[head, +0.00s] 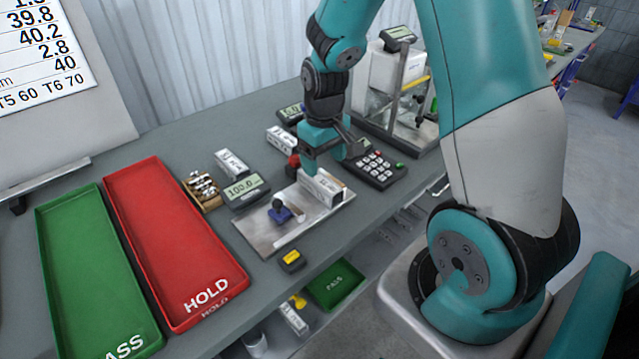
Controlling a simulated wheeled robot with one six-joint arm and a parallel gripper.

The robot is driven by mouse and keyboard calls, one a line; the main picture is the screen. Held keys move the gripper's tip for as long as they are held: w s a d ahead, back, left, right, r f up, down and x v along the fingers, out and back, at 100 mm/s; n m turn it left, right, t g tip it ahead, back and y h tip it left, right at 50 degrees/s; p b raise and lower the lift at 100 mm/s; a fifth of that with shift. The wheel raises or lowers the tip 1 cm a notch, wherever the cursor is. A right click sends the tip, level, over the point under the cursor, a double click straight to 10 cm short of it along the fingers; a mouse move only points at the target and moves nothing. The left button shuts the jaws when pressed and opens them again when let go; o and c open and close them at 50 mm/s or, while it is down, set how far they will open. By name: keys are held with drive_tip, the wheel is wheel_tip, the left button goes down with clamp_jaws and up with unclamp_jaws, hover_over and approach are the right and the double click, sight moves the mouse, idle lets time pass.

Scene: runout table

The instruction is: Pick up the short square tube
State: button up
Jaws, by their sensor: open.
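A short pale square-section tube (325,188) with dark marks on its side lies on the grey metal plate (262,236), near the plate's right end. My gripper (331,160) is right above it, fingers pointing down and apart. The left finger comes down close to the tube's top edge; I cannot tell whether it touches. The arm and fingers hide part of the area behind the tube. Two similar pale labelled pieces lie further back, one (281,140) behind the gripper and one (231,163) to the left.
A keypad (376,168) is close to the right of the gripper. A red knob (293,162) and a blue clamp (287,214) are on the plate's side. A display box (246,190), a red HOLD tray (172,240) and a green tray (92,270) are left. A bench instrument (398,75) stands behind.

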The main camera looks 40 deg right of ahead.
sight(325, 183)
drive_tip(key=shift+w+d+f+p, duration=0.15)
drive_tip(key=shift+f+p, duration=0.3)
drive_tip(key=shift+f, duration=1.35)
drive_tip(key=shift+d+f+p, duration=0.2)
drive_tip(key=shift+f+p, duration=0.2)
drive_tip(key=shift+f, duration=1.35)
drive_tip(key=shift+c, duration=0.2)
drive_tip(key=c, duration=1.1)
drive_tip(key=shift+r, duration=0.1)
